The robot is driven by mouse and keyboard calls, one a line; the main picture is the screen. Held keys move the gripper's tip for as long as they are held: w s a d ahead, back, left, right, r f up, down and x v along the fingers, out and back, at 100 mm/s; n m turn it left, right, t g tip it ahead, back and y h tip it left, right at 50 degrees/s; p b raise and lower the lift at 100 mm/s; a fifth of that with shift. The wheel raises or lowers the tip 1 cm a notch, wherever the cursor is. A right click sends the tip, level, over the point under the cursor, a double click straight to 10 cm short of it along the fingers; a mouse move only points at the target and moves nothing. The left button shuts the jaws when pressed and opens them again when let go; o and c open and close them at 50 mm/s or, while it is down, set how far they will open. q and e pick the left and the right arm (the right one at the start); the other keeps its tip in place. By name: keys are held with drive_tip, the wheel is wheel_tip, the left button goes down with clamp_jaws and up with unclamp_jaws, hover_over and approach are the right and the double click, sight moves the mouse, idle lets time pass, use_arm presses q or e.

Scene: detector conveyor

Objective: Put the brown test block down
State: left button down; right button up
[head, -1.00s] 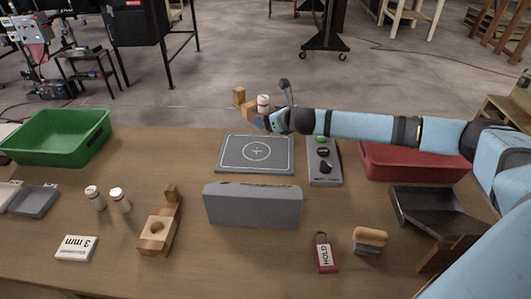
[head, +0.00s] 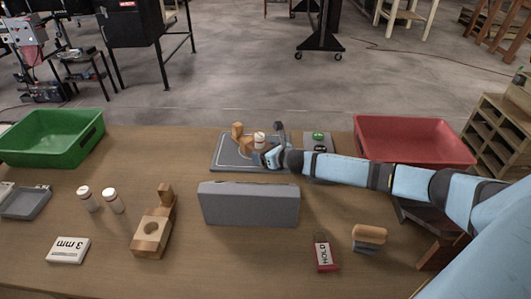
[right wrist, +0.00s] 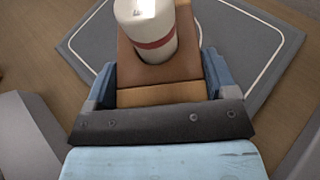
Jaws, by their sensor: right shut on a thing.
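The brown test block (head: 247,143) is at the grey plate with a white outline (head: 224,164), in the middle back of the table. A small white bottle with a red band (head: 260,140) stands in the block. My right gripper (head: 262,156) is shut on the block from the near side. In the right wrist view the block (right wrist: 158,93) sits between my blue fingers, with the bottle (right wrist: 148,30) upright in it. I cannot tell whether the block's underside touches the plate. My left gripper is not in view.
A grey box (head: 249,205) stands in front of the plate. A control panel (head: 318,142) is partly hidden by my arm. A red bin (head: 415,155) is at the right, a green bin (head: 52,155) at the left. A second wooden block (head: 150,245) and two bottles stand left.

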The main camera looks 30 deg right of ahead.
drive_tip(key=shift+r, duration=0.15)
drive_tip(key=o, duration=1.1)
drive_tip(key=shift+c, duration=0.2)
drive_tip(key=v, duration=1.1)
drive_tip(key=shift+s, duration=0.25)
drive_tip(key=shift+s+r, duration=0.1)
drive_tip(key=shift+s, duration=0.2)
